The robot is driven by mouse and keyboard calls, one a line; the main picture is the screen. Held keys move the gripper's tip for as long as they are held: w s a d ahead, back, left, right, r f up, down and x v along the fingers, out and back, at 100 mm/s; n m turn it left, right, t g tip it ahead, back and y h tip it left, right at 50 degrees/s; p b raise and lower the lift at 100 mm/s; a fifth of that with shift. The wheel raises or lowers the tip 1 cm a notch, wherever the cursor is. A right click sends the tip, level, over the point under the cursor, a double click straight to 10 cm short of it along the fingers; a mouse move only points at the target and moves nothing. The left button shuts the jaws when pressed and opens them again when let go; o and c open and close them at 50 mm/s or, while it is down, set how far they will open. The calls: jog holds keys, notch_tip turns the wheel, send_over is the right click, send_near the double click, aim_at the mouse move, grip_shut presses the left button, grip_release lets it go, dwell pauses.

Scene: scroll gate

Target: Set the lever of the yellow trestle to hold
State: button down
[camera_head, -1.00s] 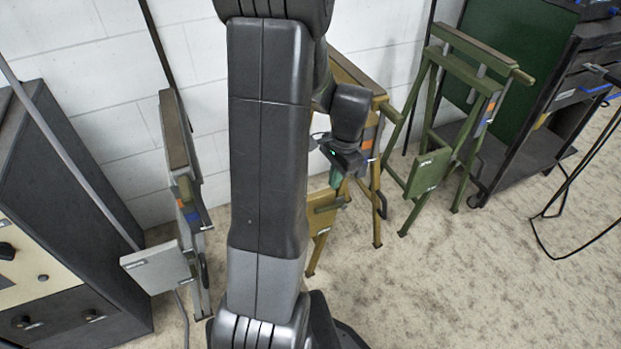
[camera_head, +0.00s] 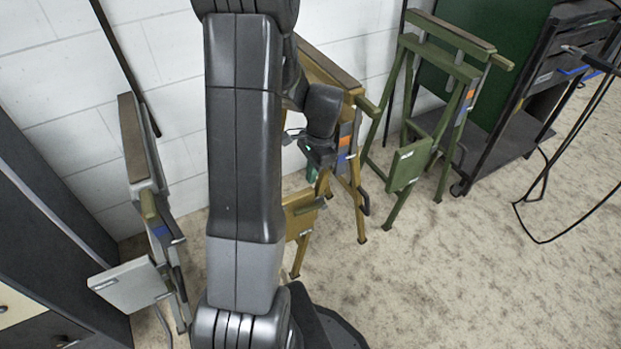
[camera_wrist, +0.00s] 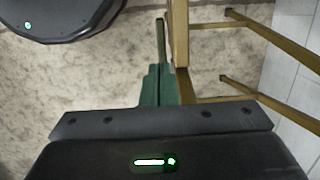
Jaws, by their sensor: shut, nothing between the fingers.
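The yellow trestle (camera_head: 359,205) stands against the wall, its left part hidden behind my arm in the head view. A grey plate with an orange patch (camera_head: 345,141) and a blue patch below it shows on its side. I cannot make out the lever's position. My gripper (camera_head: 311,174) is at the trestle's front, left of that plate. In the wrist view my green fingers (camera_wrist: 158,82) are shut with nothing between them, close beside a yellow trestle bar (camera_wrist: 180,40). A thin olive bar (camera_wrist: 160,40) shows just beyond the fingertips; contact cannot be told.
A green trestle (camera_head: 408,165) stands to the right, before a dark cart (camera_head: 510,150). A grey trestle (camera_head: 125,285) stands at left beside a dark cabinet (camera_head: 40,230). A black cable (camera_head: 530,215) hangs to the floor at right. The front right floor is clear.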

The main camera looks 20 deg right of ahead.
aim_at(305, 209)
jog(key=f+b, duration=0.1)
jog(key=f, duration=0.2)
jog(key=a+f+b, duration=0.1)
jog(key=f, duration=0.3)
jog(key=f+b, duration=0.1)
jog(key=f, duration=0.3)
jog(key=shift+a+f, duration=0.2)
jog(key=shift+a, duration=0.2)
jog(key=shift+f, duration=0.1)
